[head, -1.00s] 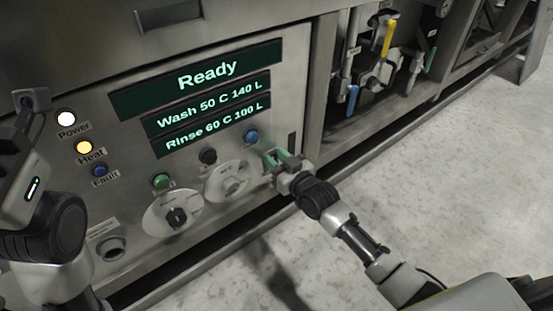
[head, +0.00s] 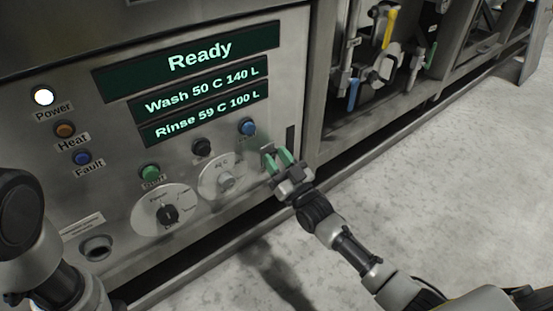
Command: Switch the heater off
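The washer's control panel (head: 120,120) faces me. Its Heat lamp (head: 65,130) is a dull amber and looks unlit. The display (head: 199,57) reads "Ready", with the wash line (head: 200,92) at 50 C and the rinse line (head: 203,116) at 59 C. A small grey fitting (head: 267,149), possibly the heater switch, sits at the panel's right side; its lever position cannot be told. My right gripper (head: 279,158) is open, its green-padded fingers apart right at this fitting; contact cannot be told. Of my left arm only links show at the left edge.
The Power lamp (head: 43,97) is lit white. A green button (head: 150,173) and black selector knob (head: 167,214) are further left. Pale floor (head: 430,180) is clear at right.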

